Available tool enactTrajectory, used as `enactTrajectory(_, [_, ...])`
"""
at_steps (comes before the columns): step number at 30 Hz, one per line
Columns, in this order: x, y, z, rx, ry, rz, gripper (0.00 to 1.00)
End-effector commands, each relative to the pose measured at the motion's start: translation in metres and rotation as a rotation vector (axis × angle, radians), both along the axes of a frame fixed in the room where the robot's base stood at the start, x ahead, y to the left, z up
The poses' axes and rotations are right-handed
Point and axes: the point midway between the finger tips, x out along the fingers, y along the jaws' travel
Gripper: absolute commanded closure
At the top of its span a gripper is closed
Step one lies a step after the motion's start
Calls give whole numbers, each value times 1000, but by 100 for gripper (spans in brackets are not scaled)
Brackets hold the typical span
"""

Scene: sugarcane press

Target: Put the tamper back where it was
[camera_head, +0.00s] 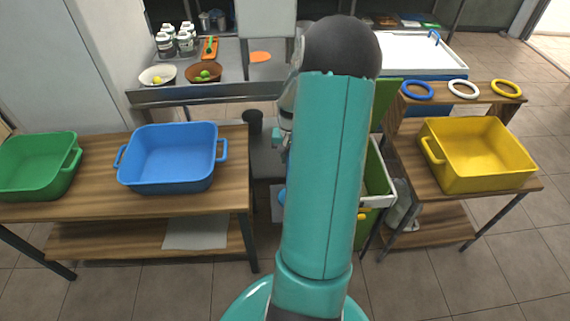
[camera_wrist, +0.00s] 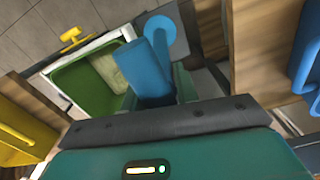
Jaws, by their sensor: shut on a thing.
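The tamper (camera_wrist: 150,73) shows in the wrist view as a blue block-like shaft, tilted in the picture, with a round blue disc (camera_wrist: 160,36) at its far end. My gripper (camera_wrist: 158,92) is shut on the shaft; the dark wrist edge hides part of the teal fingers. Beside the tamper, on its left, is a green bin (camera_wrist: 75,82) with a white rim and a pale patch inside. In the head view my arm hides most of the gripper and tamper; only a small blue patch (camera_head: 281,197) shows left of the arm, probably part of the tamper.
In the head view, a green tub (camera_head: 37,165) and a blue tub (camera_head: 170,158) stand on the left wooden table. A yellow tub (camera_head: 478,154) stands on the right table, with rings on the shelf behind. A dark cup (camera_head: 254,122) stands near the middle gap.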

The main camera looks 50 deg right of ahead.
Motion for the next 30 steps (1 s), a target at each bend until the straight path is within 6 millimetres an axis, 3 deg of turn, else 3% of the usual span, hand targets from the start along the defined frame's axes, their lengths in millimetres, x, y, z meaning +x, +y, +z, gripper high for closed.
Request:
enactTrajectory(3, [15,-7,-20,2,0,0,97])
enactTrajectory(7, [26,-12,-32,0,0,0,97])
enactTrajectory(11, [31,-14,-38,0,-1,-1,97])
enactTrajectory(18, [33,-15,-69,0,0,-1,97])
enactTrajectory(29, [33,-15,-74,-1,-1,-1,97])
enactTrajectory(30, [32,-15,-75,0,0,-1,68])
